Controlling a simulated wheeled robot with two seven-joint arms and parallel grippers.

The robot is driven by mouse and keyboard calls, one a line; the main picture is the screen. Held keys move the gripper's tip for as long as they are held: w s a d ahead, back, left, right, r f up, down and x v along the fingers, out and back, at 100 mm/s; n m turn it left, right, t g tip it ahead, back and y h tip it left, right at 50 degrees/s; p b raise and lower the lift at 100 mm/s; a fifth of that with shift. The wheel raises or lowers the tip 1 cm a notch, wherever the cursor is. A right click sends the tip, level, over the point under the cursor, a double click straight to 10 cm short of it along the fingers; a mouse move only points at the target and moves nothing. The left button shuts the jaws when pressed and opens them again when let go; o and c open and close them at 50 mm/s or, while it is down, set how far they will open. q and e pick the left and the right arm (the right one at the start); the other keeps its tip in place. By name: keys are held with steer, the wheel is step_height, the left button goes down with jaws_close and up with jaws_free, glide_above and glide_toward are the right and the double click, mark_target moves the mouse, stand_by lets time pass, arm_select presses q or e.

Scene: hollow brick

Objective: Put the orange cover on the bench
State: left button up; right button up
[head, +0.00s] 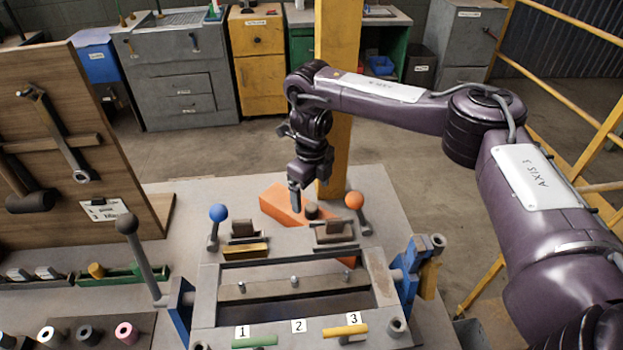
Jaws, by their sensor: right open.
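The orange cover (280,204) is a block-shaped piece lying on the grey bench (383,205), behind the metal fixture (295,240). The fixture hides part of it, and a small orange patch also shows through the fixture near its right side. My right gripper (304,193) hangs pointing down, just above or in front of the cover's right part. It is open, and nothing shows held in it. I cannot tell whether its fingers touch the cover. My left gripper is not in view.
The fixture carries a blue-knobbed lever (218,213), an orange-knobbed lever (354,201) and a long dark-knobbed lever (128,225). A yellow post (340,100) stands behind the bench. A wooden tool board (80,150) is at left. The bench's back right is clear.

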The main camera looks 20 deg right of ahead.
steer(key=shift+r, duration=1.2)
